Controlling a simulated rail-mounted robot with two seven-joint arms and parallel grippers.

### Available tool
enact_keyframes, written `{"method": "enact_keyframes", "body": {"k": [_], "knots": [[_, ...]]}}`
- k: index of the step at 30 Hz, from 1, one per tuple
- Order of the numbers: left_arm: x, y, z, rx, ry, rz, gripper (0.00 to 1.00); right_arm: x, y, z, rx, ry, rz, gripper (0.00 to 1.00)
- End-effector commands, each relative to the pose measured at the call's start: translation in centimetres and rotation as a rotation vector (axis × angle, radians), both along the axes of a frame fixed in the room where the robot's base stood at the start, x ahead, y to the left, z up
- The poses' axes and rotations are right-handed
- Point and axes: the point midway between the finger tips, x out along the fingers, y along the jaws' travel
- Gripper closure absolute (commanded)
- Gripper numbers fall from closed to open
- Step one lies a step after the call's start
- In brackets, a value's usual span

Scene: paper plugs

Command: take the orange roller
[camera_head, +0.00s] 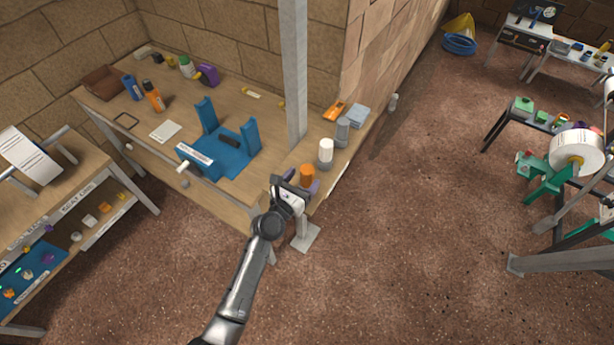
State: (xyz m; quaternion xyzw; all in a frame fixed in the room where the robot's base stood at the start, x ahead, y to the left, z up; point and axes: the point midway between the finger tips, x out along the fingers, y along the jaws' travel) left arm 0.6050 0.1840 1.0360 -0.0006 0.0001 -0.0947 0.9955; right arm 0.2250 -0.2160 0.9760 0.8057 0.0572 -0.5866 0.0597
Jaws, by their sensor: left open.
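The orange roller (306,174) stands upright near the front edge of the wooden bench, to the right of the metal post. My left gripper (297,184) is at the bench edge, just in front of the roller. Its jaws are open and part of the gripper covers the roller's lower end. I cannot tell whether a finger touches the roller. My right gripper is not in view.
The metal post (294,70) rises close to my left gripper. A blue stand (222,155) is on the bench to the left.

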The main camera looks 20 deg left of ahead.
Motion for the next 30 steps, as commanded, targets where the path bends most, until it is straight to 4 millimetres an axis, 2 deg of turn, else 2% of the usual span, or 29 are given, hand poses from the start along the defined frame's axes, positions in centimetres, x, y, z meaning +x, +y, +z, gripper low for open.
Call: {"method": "enact_keyframes", "body": {"k": [6, 16, 30], "knots": [[2.3, -0.4, -0.1, 0.002, 0.0, 0.0, 0.28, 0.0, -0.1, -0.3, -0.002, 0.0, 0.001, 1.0], [2.6, -0.5, 0.0, 0.001, 0.0, 0.001, 0.28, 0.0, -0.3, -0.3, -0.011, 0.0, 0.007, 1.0], [2.6, -0.5, 0.0, 0.001, 0.0, 0.001, 0.73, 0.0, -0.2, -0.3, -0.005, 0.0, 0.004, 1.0]]}}
